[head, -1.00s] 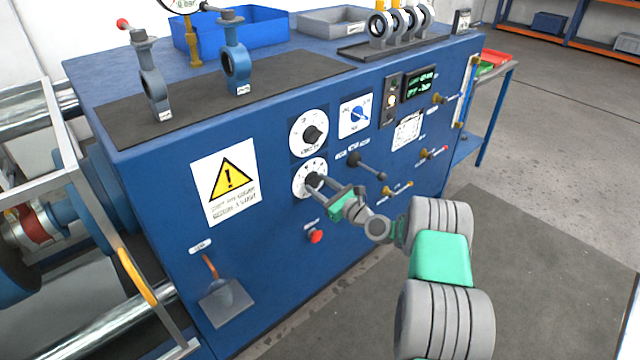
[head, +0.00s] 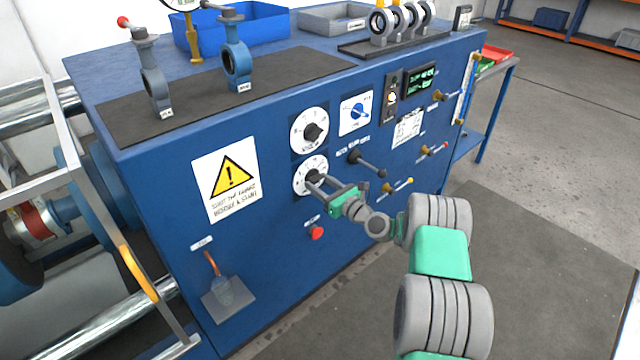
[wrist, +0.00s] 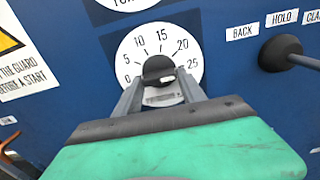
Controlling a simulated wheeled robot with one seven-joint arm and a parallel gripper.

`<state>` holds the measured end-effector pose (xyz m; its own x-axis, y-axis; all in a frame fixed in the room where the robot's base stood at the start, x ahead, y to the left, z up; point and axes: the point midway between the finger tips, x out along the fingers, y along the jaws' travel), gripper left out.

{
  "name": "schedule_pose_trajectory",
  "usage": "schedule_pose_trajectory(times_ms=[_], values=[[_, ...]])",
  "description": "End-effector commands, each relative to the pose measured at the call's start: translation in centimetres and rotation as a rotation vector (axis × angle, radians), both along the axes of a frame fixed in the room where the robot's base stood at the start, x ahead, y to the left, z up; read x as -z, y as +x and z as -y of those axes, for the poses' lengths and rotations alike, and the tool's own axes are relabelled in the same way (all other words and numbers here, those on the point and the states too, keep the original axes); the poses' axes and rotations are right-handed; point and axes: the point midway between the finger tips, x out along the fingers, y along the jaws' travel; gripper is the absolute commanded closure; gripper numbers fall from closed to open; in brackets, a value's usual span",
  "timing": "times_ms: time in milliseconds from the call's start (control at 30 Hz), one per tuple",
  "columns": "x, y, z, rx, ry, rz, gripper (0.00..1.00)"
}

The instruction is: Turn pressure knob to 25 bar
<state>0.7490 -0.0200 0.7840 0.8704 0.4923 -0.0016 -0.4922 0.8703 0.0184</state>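The pressure knob (wrist: 158,68) is a black knob on a white round dial (wrist: 128,58) marked 0 to 25, low on the blue panel. In the head view the same dial (head: 300,184) sits below another knob dial. My gripper (wrist: 160,78) is at the knob, with one grey finger on each side of it; it also shows in the head view (head: 314,181). The fingertips lie close against the knob's sides, but I cannot tell whether they grip it. The knob's pointer is not readable.
Another black knob (head: 312,131) is just above, with a blue selector (head: 357,113) to its right. A black lever (head: 366,162) sticks out close to the right of the dial. A red button (head: 317,234) is below. Open floor (head: 540,240) lies to the right.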

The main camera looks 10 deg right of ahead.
Motion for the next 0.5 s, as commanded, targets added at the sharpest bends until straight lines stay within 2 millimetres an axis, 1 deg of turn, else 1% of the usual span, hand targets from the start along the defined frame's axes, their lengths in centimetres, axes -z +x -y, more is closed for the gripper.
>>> schedule_pose_trajectory(times_ms=[33, 200, 400, 500], values=[[-0.01, 0.01, 0.01, 0.000, 0.000, 0.000, 0.47], [-0.06, 0.03, 0.01, 0.000, -0.001, 0.002, 0.35], [-0.10, 0.02, 0.04, 0.000, -0.002, 0.002, 0.35], [-0.11, -0.44, 0.41, 0.002, -0.001, 0.002, 0.35]])
